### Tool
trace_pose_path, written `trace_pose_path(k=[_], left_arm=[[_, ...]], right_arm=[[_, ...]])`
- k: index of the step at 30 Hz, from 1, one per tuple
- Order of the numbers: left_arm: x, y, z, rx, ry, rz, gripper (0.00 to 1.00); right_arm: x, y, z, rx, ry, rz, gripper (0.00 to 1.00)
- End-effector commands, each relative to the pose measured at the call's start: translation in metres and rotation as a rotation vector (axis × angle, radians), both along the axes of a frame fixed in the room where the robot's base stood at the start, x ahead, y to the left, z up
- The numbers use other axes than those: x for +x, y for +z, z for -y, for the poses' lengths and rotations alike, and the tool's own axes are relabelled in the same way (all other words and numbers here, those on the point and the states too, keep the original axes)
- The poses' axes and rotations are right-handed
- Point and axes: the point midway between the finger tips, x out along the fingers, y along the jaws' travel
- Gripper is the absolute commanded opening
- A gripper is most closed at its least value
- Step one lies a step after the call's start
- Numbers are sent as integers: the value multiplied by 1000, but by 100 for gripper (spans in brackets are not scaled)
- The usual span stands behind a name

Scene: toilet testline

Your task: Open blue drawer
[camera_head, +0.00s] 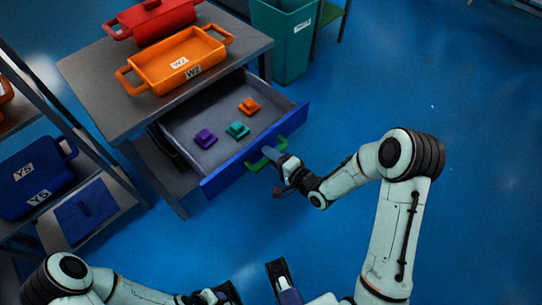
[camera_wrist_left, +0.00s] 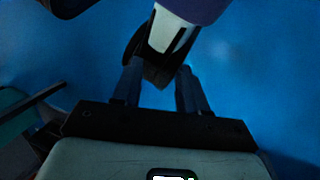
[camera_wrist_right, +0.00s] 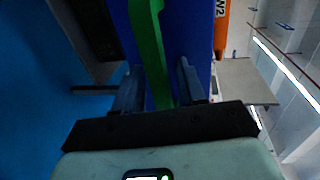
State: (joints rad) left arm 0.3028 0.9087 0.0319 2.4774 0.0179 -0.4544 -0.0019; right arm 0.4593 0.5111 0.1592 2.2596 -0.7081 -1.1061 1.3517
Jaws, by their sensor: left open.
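The blue drawer (camera_head: 234,167) is pulled well out of a grey cabinet, with its grey inside showing. Its green handle (camera_head: 267,155) is on the blue front. My right gripper (camera_head: 272,153) is at the handle. In the right wrist view the green handle (camera_wrist_right: 148,45) passes between the two fingers, with gaps showing beside it, so the fingers look open around it. My left gripper (camera_wrist_left: 158,85) is open and empty above the blue floor, away from the drawer. In the head view it is only partly visible at the bottom edge.
Purple (camera_head: 205,139), teal (camera_head: 237,130) and orange (camera_head: 249,106) pieces lie in the drawer. An orange tray (camera_head: 160,72) and a red pot (camera_head: 152,22) stand on the cabinet top. A teal bin (camera_head: 286,45) stands behind. A shelf with a blue container (camera_head: 32,182) is left. Floor in front is clear.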

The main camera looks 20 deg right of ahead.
Motion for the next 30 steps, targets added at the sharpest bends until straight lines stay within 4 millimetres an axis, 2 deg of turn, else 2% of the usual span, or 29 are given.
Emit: trace_pose_path(k=[5,12,18,24,30], left_arm=[[-4,4,2,-5,-4,-10,43],[-11,12,5,-13,-13,-30,43],[-13,19,4,-15,-14,-38,43],[-17,25,5,-16,-17,-51,43],[-18,25,4,-16,-17,-53,43]], right_arm=[[-21,5,9,-1,-4,-2,40],[-71,17,27,-2,-5,-2,40],[-105,25,40,0,-5,-3,40],[-120,28,44,0,-2,0,40],[-122,27,45,0,-1,0,40]])
